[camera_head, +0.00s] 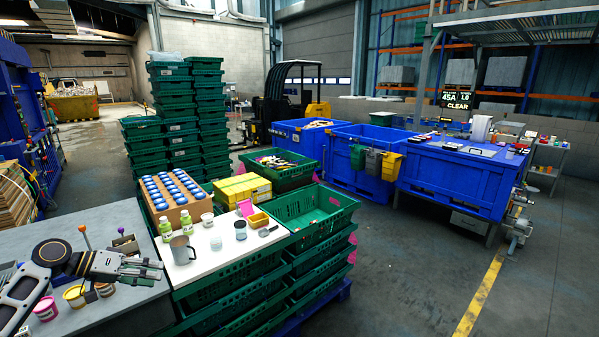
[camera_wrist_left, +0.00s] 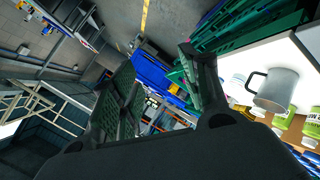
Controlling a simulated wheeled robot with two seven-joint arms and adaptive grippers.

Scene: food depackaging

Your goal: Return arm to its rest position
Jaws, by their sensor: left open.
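My left gripper (camera_head: 145,271) is in the head view at the lower left, above the grey bench (camera_head: 60,247) and left of the white board. Its two fingers are apart with nothing between them. In the left wrist view the open fingers of the left gripper (camera_wrist_left: 160,95) show the floor and blue bins beyond. A grey metal mug (camera_head: 182,251) stands upright on the white board, right of the gripper and apart from it; it also shows in the left wrist view (camera_wrist_left: 275,90). My right gripper is in neither view.
Tubs and small sticks stand on the bench around the left arm. An empty-looking green crate (camera_head: 310,212) is to the right. The floor (camera_head: 410,265) beyond is clear.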

